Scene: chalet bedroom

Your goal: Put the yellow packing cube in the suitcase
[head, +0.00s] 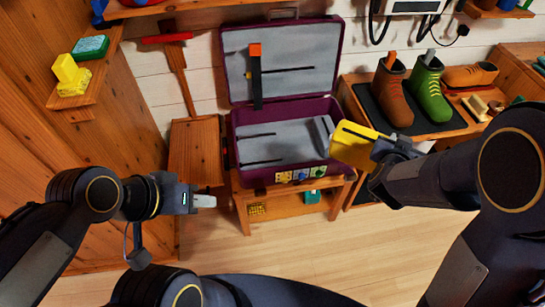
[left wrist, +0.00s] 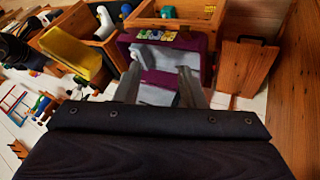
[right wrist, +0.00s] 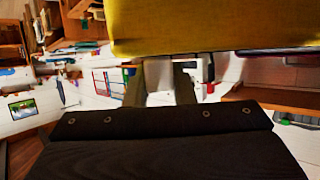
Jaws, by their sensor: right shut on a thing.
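The yellow packing cube (head: 353,146) is held at the right front corner of the open suitcase, raised beside its rim. My right gripper (head: 384,150) is shut on it; in the right wrist view the cube (right wrist: 210,25) spans the top. The purple suitcase (head: 236,160) stands open with its lid leaning back against the wall. Its grey inside holds dark straps and a light grey item at the right. My left gripper (head: 204,200) is in front of the suitcase at the left, away from it. In the left wrist view its fingers (left wrist: 160,85) are apart with nothing between.
A bench (head: 290,196) carries the suitcase. A wooden box (head: 196,150) is at the left. The floor in front is clear.

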